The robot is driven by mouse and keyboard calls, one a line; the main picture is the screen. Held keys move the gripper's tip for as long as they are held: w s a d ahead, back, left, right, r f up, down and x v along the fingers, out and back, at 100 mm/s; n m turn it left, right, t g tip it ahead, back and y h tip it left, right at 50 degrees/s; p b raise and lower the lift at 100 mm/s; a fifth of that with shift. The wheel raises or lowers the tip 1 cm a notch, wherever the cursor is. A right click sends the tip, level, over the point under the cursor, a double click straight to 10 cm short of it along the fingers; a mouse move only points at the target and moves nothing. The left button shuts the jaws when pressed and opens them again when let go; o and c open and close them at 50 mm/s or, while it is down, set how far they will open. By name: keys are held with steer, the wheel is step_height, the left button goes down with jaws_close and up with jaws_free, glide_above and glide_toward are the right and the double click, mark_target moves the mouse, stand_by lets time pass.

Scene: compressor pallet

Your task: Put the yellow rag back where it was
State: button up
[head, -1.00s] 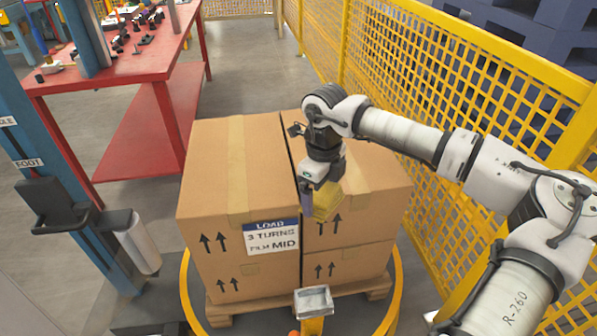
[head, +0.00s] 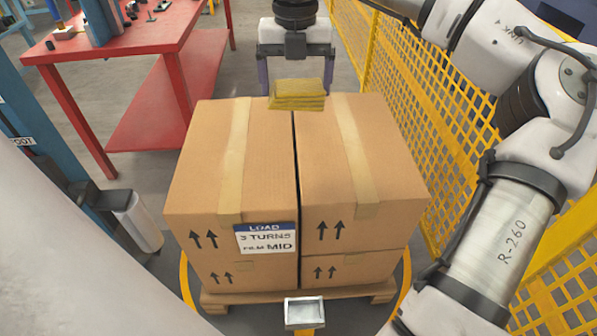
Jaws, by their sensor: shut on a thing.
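The yellow rag (head: 297,95) is a folded, layered pad. My gripper (head: 296,88) is at the top centre of the head view, pointing down, and is shut on the rag between its two dark fingers. The rag shows in front of the far top edge of the cardboard boxes (head: 270,150). I cannot tell from this view whether it touches them or hangs above. The boxes are stacked on a wooden pallet (head: 225,305), with a white and blue label (head: 266,239) on the front.
A yellow mesh fence (head: 400,120) runs along the right. A red workbench (head: 130,50) with small parts stands at the back left. A blue column (head: 50,140) is at the left. A small metal tray (head: 305,312) sits at the front of the pallet.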

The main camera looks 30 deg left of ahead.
steer(key=shift+f, duration=0.1)
step_height(320, 180, down, 20)
steer(key=shift+r, duration=0.25)
steer(key=shift+f, duration=0.1)
steer(key=o, duration=0.9)
steer(key=shift+p, duration=0.4)
steer(key=r, duration=0.4)
steer(key=r+b, duration=0.1)
steer(key=r, duration=0.4)
steer(key=d+r, duration=0.1)
steer(key=r, duration=0.3)
steer(key=shift+s+r, duration=0.3)
steer(key=shift+r, duration=0.05)
